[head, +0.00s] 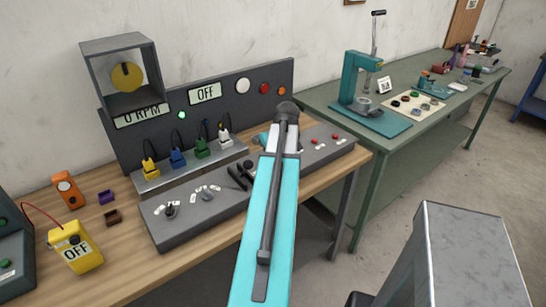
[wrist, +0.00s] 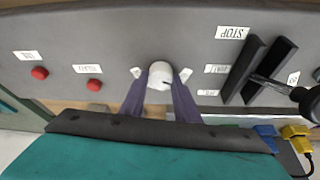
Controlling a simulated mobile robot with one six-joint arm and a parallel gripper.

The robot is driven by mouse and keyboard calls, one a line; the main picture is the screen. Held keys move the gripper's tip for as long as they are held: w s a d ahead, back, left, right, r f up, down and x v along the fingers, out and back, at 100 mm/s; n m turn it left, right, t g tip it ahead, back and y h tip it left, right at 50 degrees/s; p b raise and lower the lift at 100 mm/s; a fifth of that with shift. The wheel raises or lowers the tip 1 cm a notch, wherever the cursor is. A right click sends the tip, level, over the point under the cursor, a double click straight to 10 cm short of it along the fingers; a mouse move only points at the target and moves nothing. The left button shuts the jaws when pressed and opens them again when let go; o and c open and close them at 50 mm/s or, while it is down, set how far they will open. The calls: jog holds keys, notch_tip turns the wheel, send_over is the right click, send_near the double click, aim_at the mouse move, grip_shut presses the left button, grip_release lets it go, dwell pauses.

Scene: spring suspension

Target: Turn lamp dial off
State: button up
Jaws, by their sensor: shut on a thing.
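A white round dial (wrist: 159,76) stands on the grey control panel (wrist: 110,55), with small white labels to its left and right. My gripper (wrist: 161,84) is shut on this dial, with one dark purple finger at each side. The dial's pointing direction is hard to read. In the head view my arm hides the dial and the fingertips over the sloped grey panel (head: 232,206). Behind it, an upright board (head: 223,121) carries a display reading OFF (head: 205,93) and white (head: 242,85), red (head: 265,88) and orange (head: 284,90) round lamps.
Two red buttons (wrist: 66,78) sit left of the dial in the wrist view. Two black slider bars (wrist: 253,70) and a black knob (wrist: 306,101) lie to its right. Several coloured plugs (head: 177,158) stand behind the panel. A green bench (head: 440,135) is at right.

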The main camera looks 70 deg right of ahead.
jog(key=shift+s+f+n, duration=0.1)
jog(key=shift+s+n, duration=0.2)
jog(key=o, duration=1.1)
jog(key=shift+a, duration=0.1)
jog(key=shift+c, duration=0.2)
jog(key=shift+w, duration=0.1)
jog(key=shift+r, duration=0.25)
jog(key=b+v, duration=0.2)
jog(key=v, duration=1.1)
jog(key=shift+r+b, duration=0.25)
jog(key=shift+b, duration=0.05)
jog(key=shift+s, duration=0.25)
